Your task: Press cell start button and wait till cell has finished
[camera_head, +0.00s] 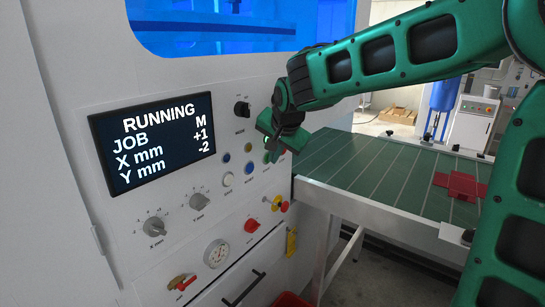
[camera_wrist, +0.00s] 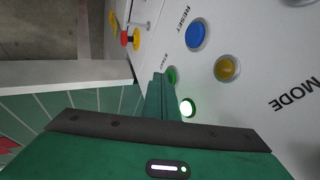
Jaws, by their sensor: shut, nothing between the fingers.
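The cell's dark display (camera_head: 153,140) reads RUNNING, JOB M, X mm +1, Y mm -2. My gripper (camera_head: 270,153) is shut and empty at the right part of the control panel in the head view. In the wrist view the closed fingers (camera_wrist: 160,88) point at the green button (camera_wrist: 172,75) labelled START and partly cover it. I cannot tell whether the fingertips touch it. A round lamp (camera_wrist: 187,108) glows pale green close beside the fingers.
A blue RESET button (camera_wrist: 197,35) and a yellow button (camera_wrist: 227,68) sit near the fingers. The panel also has knobs (camera_head: 154,227), a gauge (camera_head: 216,253) and a red-yellow switch (camera_head: 279,204). A green conveyor table (camera_head: 375,165) with a red piece (camera_head: 460,186) stands to the right.

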